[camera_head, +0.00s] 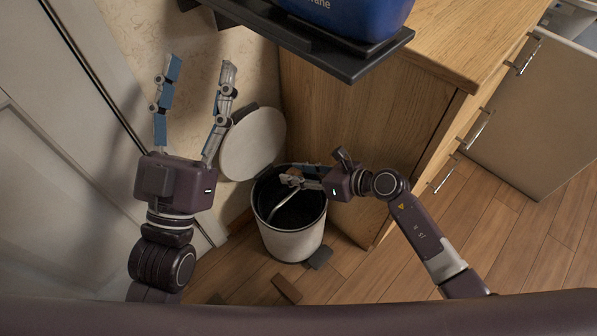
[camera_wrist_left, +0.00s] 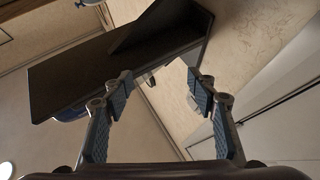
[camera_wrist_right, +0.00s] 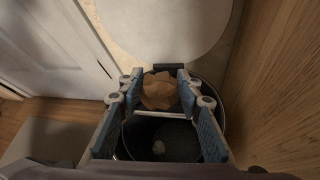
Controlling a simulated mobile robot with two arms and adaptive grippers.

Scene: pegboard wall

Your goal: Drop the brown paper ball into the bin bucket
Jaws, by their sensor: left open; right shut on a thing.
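The bin bucket (camera_head: 290,243) is white with a dark inside and stands on the floor with its round white lid (camera_head: 252,144) tilted up behind it. My right gripper (camera_head: 292,177) is over the bin's mouth. In the right wrist view, it is shut on the crumpled brown paper ball (camera_wrist_right: 159,92), which sits between the fingertips above the bin's dark opening (camera_wrist_right: 180,135). I cannot make the ball out clearly in the head view. My left gripper (camera_head: 200,72) is open and empty, raised left of the lid.
A wooden cabinet (camera_head: 345,125) stands close right of the bin. A dark shelf (camera_head: 330,52) with a blue container (camera_head: 355,15) juts out above. Small dark pieces (camera_head: 287,288) lie on the floor in front.

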